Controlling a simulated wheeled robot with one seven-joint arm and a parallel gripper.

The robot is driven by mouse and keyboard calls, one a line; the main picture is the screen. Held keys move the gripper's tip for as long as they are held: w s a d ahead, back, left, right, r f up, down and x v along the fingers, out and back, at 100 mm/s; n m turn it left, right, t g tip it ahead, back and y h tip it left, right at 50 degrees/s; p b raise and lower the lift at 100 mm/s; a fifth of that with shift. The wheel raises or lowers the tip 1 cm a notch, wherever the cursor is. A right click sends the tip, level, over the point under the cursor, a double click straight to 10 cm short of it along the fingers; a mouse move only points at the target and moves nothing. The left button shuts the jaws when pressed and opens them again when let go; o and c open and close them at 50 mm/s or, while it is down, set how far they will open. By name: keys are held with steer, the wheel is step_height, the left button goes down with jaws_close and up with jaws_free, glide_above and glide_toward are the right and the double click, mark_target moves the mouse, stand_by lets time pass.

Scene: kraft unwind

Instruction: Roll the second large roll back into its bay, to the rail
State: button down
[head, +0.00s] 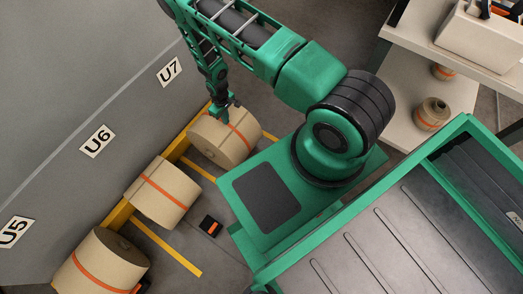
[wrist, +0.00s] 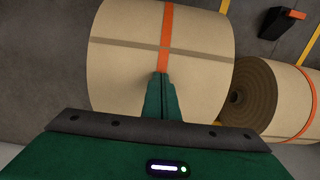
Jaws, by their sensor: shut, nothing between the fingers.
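Three large tan paper rolls with orange bands lie on their sides along the wall. One lies below the U7 sign (head: 222,147), one below U6 (head: 163,193) and one below U5 (head: 98,266). My gripper (head: 225,118) is shut and empty, its fingertips over the upper side of the U7 roll. The U6 roll (wrist: 275,100) shows at right there. The yellow rail (head: 118,215) runs along the wall, partly hidden by the rolls.
Yellow floor lines (head: 168,249) mark the bays. A black wedge with an orange part (head: 211,226) lies on the floor near the U6 roll; it also shows in the wrist view (wrist: 281,22). A shelf (head: 395,110) with small rolls stands at right.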

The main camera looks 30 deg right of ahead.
mark_target(220, 120)
steer(key=shift+w+a+f, duration=0.4)
steer(key=shift+w, duration=0.1)
steer(key=shift+w+a, duration=0.25)
steer(key=shift+w, duration=0.35)
steer(key=shift+w+a, duration=0.2)
steer(key=shift+w, duration=0.35)
steer(key=shift+w+a, duration=0.25)
steer(key=shift+w, duration=0.4)
steer(key=shift+w+a, duration=0.25)
steer(key=shift+w, duration=0.4)
steer(key=shift+w+a, duration=0.1)
steer(key=shift+w, duration=0.05)
steer(key=shift+r, duration=0.35)
steer(key=shift+w+r, duration=0.2)
steer(key=shift+w, duration=0.15)
